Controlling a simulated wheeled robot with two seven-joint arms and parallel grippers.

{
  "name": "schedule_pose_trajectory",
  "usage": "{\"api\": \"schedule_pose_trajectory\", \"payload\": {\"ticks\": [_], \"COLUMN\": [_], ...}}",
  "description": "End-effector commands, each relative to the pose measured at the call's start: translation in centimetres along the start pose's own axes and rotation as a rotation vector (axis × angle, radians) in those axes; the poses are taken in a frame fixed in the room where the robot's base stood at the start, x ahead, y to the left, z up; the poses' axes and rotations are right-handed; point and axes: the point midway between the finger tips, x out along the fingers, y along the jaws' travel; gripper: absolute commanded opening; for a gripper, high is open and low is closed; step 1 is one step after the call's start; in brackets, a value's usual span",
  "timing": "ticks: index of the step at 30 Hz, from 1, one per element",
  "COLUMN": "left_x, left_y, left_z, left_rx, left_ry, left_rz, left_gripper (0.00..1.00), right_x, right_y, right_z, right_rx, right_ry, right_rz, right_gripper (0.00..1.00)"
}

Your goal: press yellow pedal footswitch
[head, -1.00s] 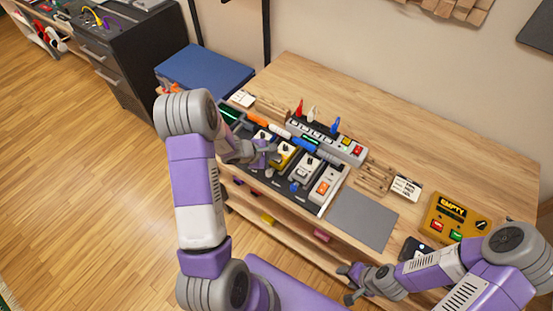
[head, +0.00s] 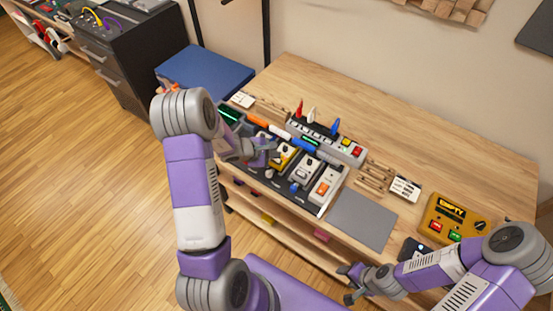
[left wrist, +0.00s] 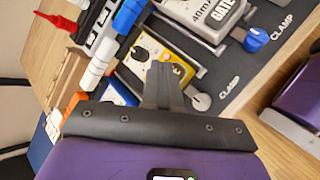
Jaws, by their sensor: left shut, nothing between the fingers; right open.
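The yellow pedal (head: 285,157) sits on the dark pedalboard (head: 319,205) on the wooden bench, between a blue-marked pedal on its left and a grey pedal on its right. In the left wrist view the yellow pedal (left wrist: 146,57) is partly hidden behind my left gripper. My left gripper (head: 273,152) is shut and empty, with its fingers over the pedal's left side; I cannot tell whether they touch it. The shut fingers also show in the left wrist view (left wrist: 165,85). My right gripper (head: 346,283) is open and empty below the bench's front edge.
A grey pedal (head: 305,172) and a white pedal with an orange switch (head: 325,186) stand right of the yellow one. A power strip (head: 330,141) with coloured plugs lies behind. A grey mat (head: 362,219) and a yellow box (head: 456,218) are at the right.

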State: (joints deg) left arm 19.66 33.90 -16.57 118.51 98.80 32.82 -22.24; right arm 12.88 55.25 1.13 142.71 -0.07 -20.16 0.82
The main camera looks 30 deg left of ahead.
Motion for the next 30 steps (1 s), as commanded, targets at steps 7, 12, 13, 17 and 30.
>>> {"api": "schedule_pose_trajectory", "payload": {"ticks": [7,12,13,17,30], "left_x": [-0.5,-1.7,-1.9,-2.9,-3.5], "left_y": [0.4,1.3,1.5,2.2,2.5], "left_z": [0.4,1.3,1.4,2.1,2.5], "left_rx": [0.000,0.001,0.002,0.000,0.000], "left_ry": [0.000,-0.001,-0.001,-0.001,-0.001], "left_rz": [0.002,0.001,0.001,0.002,0.001], "left_gripper": [0.00,0.00,0.00,0.00,0.00], "right_x": [-0.5,-1.5,-1.7,-2.5,-2.9], "right_y": [-0.2,-0.6,-0.6,-0.9,-1.1], "right_z": [0.0,0.1,0.1,0.1,0.1], "right_rx": [0.000,0.000,0.000,0.000,0.000], "right_ry": [0.000,0.000,0.000,0.000,0.000], "right_rz": [0.000,0.000,0.000,0.000,0.000], "right_gripper": [0.52,0.52,0.52,0.52,0.52]}}
